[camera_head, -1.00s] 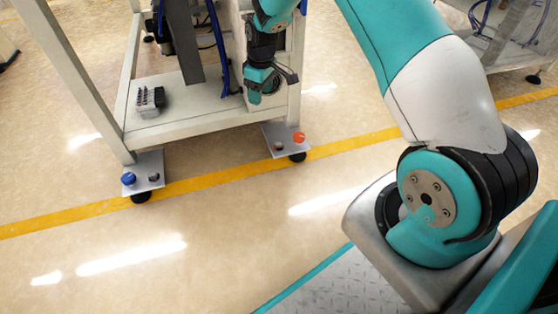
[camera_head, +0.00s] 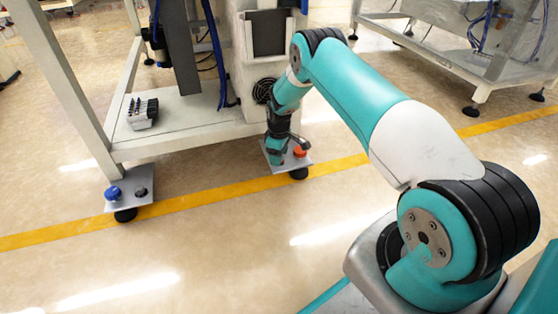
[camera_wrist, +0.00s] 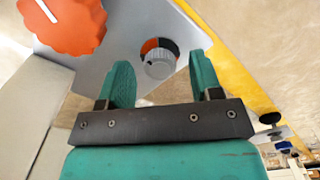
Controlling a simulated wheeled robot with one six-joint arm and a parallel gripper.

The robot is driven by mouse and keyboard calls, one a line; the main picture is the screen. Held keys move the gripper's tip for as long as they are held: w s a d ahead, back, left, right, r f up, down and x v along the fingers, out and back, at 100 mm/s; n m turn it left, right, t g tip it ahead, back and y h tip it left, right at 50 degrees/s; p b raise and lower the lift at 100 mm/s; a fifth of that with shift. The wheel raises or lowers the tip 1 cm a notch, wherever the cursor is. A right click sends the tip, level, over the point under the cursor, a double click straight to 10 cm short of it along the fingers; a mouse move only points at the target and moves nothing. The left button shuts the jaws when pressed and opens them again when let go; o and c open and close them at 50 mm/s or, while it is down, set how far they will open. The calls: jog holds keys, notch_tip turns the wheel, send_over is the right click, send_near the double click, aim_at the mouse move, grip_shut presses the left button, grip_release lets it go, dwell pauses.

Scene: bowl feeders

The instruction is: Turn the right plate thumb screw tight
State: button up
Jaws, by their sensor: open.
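The right plate (camera_head: 306,162) is a grey metal plate at the foot of the frame's right leg. Its thumb screw (camera_wrist: 159,64) is a small grey knurled knob with an orange and black ring around its base. In the head view my gripper hides the screw. My gripper (camera_wrist: 161,80) is open, with one teal finger on each side of the screw in the wrist view. I cannot tell whether the fingers touch it. In the head view my gripper (camera_head: 276,155) points down over the plate.
A larger orange knob (camera_wrist: 68,20) sits on the same plate, left of my gripper in the wrist view. The left plate (camera_head: 128,196) carries a blue knob (camera_head: 113,193) and a small dark screw (camera_head: 140,192). The white machine housing stands close behind my gripper.

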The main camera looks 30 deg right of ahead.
jog(key=shift+f, duration=0.1)
jog(key=c, duration=0.9)
jog(key=shift+p, duration=0.35)
jog(key=m+p, duration=0.1)
jog(key=m, duration=0.2)
jog(key=shift+p, duration=0.35)
jog(key=m+p, duration=0.1)
jog(key=m, duration=0.3)
jog(key=shift+m+p, duration=0.3)
jog(key=shift+p, duration=0.05)
jog(key=m+p, duration=0.1)
jog(key=m, duration=0.3)
jog(key=shift+m, duration=2.2)
